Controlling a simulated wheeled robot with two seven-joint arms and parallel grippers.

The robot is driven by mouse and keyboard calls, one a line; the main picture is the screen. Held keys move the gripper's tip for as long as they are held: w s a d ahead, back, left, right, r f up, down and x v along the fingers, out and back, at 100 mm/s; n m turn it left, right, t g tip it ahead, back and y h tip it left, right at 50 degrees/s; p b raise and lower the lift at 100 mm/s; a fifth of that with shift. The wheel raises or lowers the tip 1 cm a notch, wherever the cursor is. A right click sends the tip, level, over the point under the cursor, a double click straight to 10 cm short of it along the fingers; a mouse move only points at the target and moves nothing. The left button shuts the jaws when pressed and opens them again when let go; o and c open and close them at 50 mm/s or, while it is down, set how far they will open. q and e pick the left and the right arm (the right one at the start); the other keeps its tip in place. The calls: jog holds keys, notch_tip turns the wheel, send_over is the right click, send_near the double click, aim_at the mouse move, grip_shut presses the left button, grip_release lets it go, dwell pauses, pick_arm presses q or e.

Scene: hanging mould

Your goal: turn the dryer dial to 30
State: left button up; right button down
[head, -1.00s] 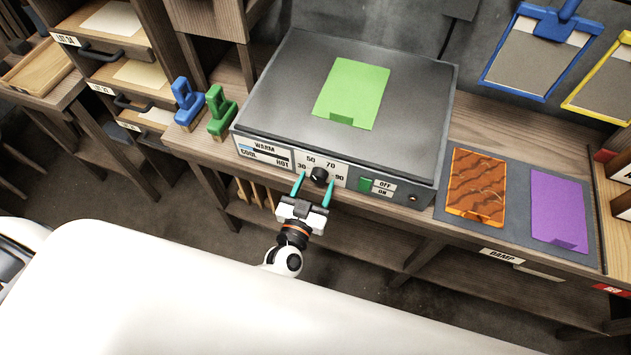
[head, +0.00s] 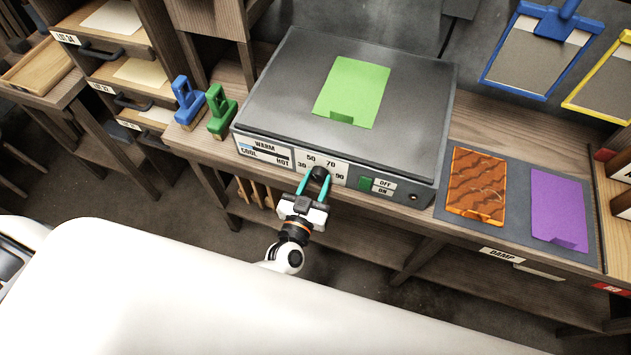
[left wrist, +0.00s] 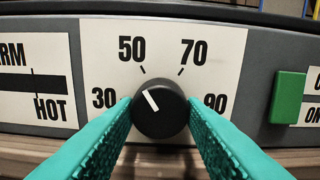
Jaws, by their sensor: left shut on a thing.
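The dryer (head: 280,85) is a grey flat-topped box on the bench. Its black dial (head: 319,174) sits on a white plate marked 30, 50, 70 and 90. In the left wrist view the dial (left wrist: 160,107) has a white pointer line aimed up and left, between 30 and 50 and nearer 50's side. My left gripper (head: 314,183) is shut on the dial, with its teal fingers (left wrist: 160,118) on the dial's left and right sides. My right gripper is not in view.
A green switch (head: 366,183) with OFF and ON labels is right of the dial. A green sheet (head: 352,92) lies on the dryer top. Blue (head: 187,100) and green (head: 220,110) handled tools stand left. Orange (head: 477,185) and purple (head: 558,208) pieces lie on a grey mat at right.

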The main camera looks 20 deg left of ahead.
pick_arm(q)
jog(key=n, duration=0.5)
jog(key=shift+n+b, duration=0.3)
jog(key=shift+b, duration=0.05)
jog(key=n+b, duration=0.1)
jog(key=n, duration=0.4)
jog(key=shift+d+n, duration=0.1)
jog(key=shift+n, duration=0.2)
jog(key=o, duration=1)
jog(key=s+b, duration=0.2)
jog(key=s, duration=1)
jog(key=shift+a, duration=0.2)
